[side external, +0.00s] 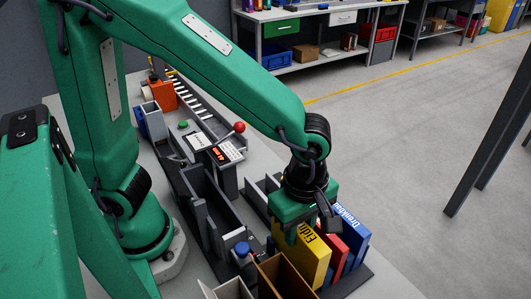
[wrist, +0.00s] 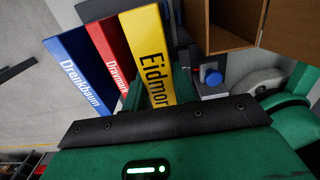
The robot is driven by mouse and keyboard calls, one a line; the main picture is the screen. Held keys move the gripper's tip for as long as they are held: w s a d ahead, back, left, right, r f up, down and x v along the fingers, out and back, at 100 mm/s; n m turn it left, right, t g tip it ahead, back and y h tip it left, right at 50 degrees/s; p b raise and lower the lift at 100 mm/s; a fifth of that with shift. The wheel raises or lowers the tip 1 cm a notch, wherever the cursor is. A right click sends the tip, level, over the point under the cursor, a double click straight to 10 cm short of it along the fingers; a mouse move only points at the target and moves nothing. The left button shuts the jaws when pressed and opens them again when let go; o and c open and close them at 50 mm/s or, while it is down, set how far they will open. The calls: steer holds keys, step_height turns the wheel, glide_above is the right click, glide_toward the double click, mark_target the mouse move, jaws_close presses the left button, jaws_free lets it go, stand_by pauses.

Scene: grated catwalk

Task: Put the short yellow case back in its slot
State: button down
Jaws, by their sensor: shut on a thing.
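The yellow case (side external: 308,259), lettered "Eidmor", stands upright at the near end of the grey slotted rack (side external: 254,200). In the wrist view the yellow case (wrist: 151,60) is the rightmost of three cases. My gripper (side external: 300,229) is shut on its upper part from above, with green finger parts on both sides of it in the wrist view. A red case (side external: 331,243) stands beside it, then a blue case (side external: 350,233) on the outer side. Whether the yellow case's bottom rests in a slot is hidden.
An open brown box (side external: 284,277) stands close to the yellow case, near a blue knob (side external: 242,249). A grey bin (side external: 208,205) and a control box with a red-ball lever (side external: 239,127) lie farther back. The rack's far compartments look empty.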

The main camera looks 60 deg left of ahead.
steer(key=shift+f, duration=1.85)
steer(key=shift+f, duration=0.1)
steer(key=c, duration=1.1)
jaws_free()
step_height(320, 180, up, 12)
steer(key=shift+r, duration=0.15)
